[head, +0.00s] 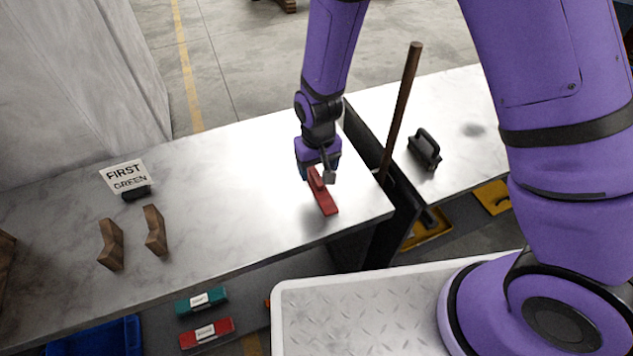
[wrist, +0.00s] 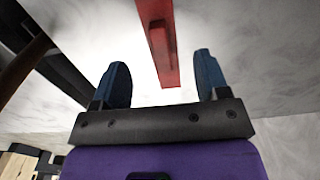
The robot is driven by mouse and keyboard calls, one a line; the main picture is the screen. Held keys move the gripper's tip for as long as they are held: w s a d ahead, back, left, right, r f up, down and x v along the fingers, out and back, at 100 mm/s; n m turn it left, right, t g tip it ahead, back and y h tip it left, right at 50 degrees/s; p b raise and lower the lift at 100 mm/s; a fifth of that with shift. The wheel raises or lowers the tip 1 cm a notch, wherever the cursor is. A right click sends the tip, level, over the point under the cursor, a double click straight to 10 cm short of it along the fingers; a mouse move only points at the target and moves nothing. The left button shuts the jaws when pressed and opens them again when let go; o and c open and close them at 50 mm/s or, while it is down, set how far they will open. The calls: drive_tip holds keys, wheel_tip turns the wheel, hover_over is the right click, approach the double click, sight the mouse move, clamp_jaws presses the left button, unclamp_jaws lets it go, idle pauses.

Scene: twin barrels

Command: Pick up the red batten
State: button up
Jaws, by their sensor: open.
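The red batten (head: 324,197) lies on the light metal tabletop near its right front corner in the head view. In the wrist view the red batten (wrist: 160,45) runs from the top edge down to between the two blue fingers. My gripper (head: 319,172) is over the far end of the batten, pointing down. In the wrist view my gripper (wrist: 160,80) is open, with a finger on each side of the batten and clear gaps to both. I cannot tell how high the fingertips are above the tabletop.
A sign reading "FIRST GREEN" (head: 125,177) and two brown wooden blocks (head: 154,230) stand at the left of the table (head: 228,222). A brown pole (head: 402,110) rises from the dark gap at right. A black handled tool (head: 424,149) lies beyond it. Teal (head: 202,301) and red (head: 206,333) labelled cases sit below.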

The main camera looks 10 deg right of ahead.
sight(316, 177)
drive_tip(key=shift+w+a+f, duration=0.1)
drive_tip(key=shift+f, duration=1.2)
drive_tip(key=shift+w+a+f, duration=0.1)
drive_tip(key=shift+f, duration=1.15)
drive_tip(key=c, duration=1)
